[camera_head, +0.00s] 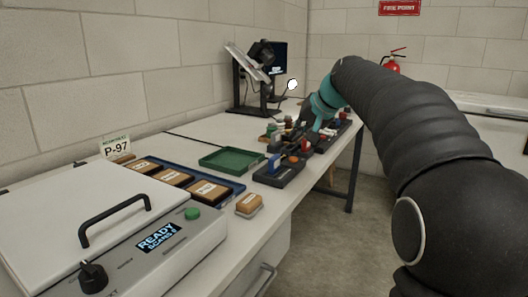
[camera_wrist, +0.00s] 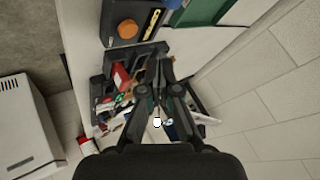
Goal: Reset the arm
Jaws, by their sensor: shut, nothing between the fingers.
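My arm (camera_head: 430,130) reaches in from the right of the head view, bends at the top and slopes down over the far part of the bench, with teal parts near its end. My gripper shows in the wrist view (camera_wrist: 165,64), its dark fingers together with nothing seen between them. It is above black trays (camera_wrist: 103,82) holding small mixed items, including a red one (camera_wrist: 121,74). In the head view the fingertips are hard to make out against these trays. I cannot tell whether they touch anything.
On the bench stand a scanner box (camera_head: 160,235) with a green button, a blue tray (camera_head: 228,200) with labelled tan boxes, one loose tan box (camera_head: 249,205), a green tray (camera_head: 230,157) and a monitor stand (camera_head: 240,95). Floor (camera_head: 325,235) is clear right of the bench.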

